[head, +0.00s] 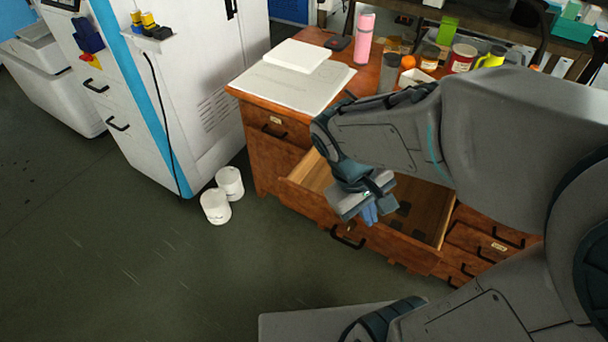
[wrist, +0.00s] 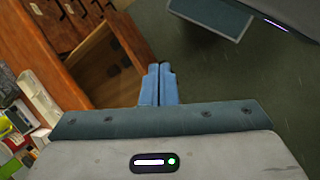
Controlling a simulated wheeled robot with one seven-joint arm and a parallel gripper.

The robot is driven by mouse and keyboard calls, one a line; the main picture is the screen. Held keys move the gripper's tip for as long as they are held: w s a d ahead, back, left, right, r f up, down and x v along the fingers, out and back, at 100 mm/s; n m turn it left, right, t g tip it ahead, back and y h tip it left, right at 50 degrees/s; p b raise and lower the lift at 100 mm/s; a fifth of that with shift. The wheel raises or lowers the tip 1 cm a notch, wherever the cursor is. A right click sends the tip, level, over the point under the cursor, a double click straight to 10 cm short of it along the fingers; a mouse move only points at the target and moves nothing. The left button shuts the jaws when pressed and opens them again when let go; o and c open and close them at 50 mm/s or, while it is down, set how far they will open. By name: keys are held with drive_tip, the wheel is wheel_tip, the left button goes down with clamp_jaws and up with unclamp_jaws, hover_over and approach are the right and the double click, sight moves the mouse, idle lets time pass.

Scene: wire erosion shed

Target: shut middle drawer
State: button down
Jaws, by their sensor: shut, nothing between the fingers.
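The middle drawer (head: 318,209) of a brown wooden desk is pulled well out, with its dark bar handle (head: 347,238) on the front panel. Its inside shows bare wood and a few dark patches. My gripper (head: 369,215) is shut and empty. In the head view it overlaps the drawer near the front panel, and my arm hides part of the drawer. In the wrist view, the blue fingers (wrist: 159,70) are together, in front of the open drawer (wrist: 105,72) and the dark floor. I cannot tell whether they touch the drawer.
The desk top (head: 255,86) holds a white slab (head: 294,56), a pink bottle (head: 365,36) and several cans and cups. Closed drawers flank the open one. The floor in front is clear at left.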

wheel_tip(320, 180, down, 8)
drive_tip(key=w+n+h+b, duration=0.2)
drive_tip(key=n+h+b, duration=0.2)
drive_tip(key=n+h, duration=0.15)
drive_tip(key=n+t+h+b, duration=0.2)
drive_tip(key=n+t+b, duration=0.8)
drive_tip(key=n+t, duration=0.7)
approach(314, 198)
drive_tip(key=shift+n+g+y, duration=0.25)
drive_tip(key=shift+n+g, duration=0.4)
drive_tip(key=shift+g, duration=0.05)
drive_tip(key=x, duration=0.4)
drive_tip(key=r+x, duration=0.1)
drive_tip(key=x, duration=0.1)
drive_tip(key=shift+w+d+b, duration=0.2)
drive_tip(key=shift+w+b, duration=0.15)
drive_tip(key=shift+b, duration=0.05)
